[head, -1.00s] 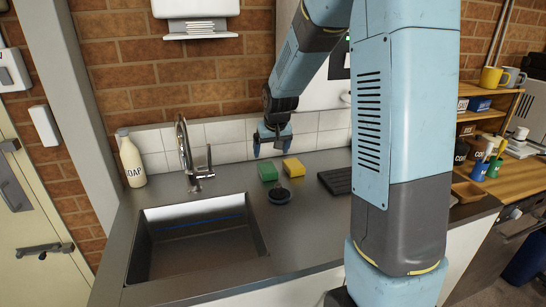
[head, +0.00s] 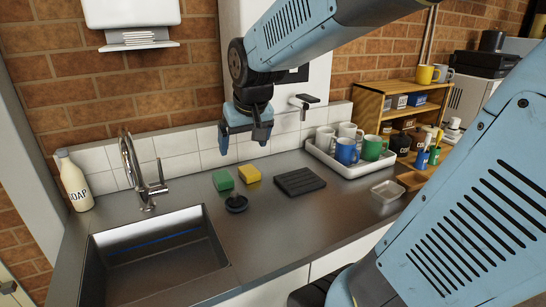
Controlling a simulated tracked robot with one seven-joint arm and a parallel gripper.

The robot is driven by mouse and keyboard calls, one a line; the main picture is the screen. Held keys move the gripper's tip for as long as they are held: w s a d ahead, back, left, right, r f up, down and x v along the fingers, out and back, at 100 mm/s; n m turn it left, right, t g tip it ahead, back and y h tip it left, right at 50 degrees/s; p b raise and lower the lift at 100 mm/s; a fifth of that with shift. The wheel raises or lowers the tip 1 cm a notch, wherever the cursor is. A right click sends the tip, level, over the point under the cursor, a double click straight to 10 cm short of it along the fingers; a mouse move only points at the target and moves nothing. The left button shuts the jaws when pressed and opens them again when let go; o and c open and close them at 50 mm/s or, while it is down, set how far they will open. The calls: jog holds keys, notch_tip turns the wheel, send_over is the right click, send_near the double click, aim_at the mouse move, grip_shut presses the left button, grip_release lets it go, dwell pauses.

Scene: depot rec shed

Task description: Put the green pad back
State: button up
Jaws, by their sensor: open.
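The green pad (head: 223,181) lies on the grey counter, to the right of the sink. A yellow sponge (head: 249,173) lies just to its right, and a round black sink plug (head: 236,203) lies in front of it. My gripper (head: 244,142) is open and empty, its fingers pointing down. In the picture it hangs above the pad and sponge, clear of the counter. How far it is from the wall is hard to tell.
A soap bottle (head: 74,181) and tap (head: 140,175) stand by the sink (head: 150,255). A black ridged mat (head: 300,181), a white tray (head: 350,168) of mugs and a clear tub (head: 387,191) sit to the right. The front middle counter is clear.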

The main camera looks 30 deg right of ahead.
jog(key=s+d+r, duration=0.1)
jog(key=s, duration=1.1)
jog(key=shift+s+r, duration=0.2)
jog(key=shift+s, duration=0.15)
dwell(0.4)
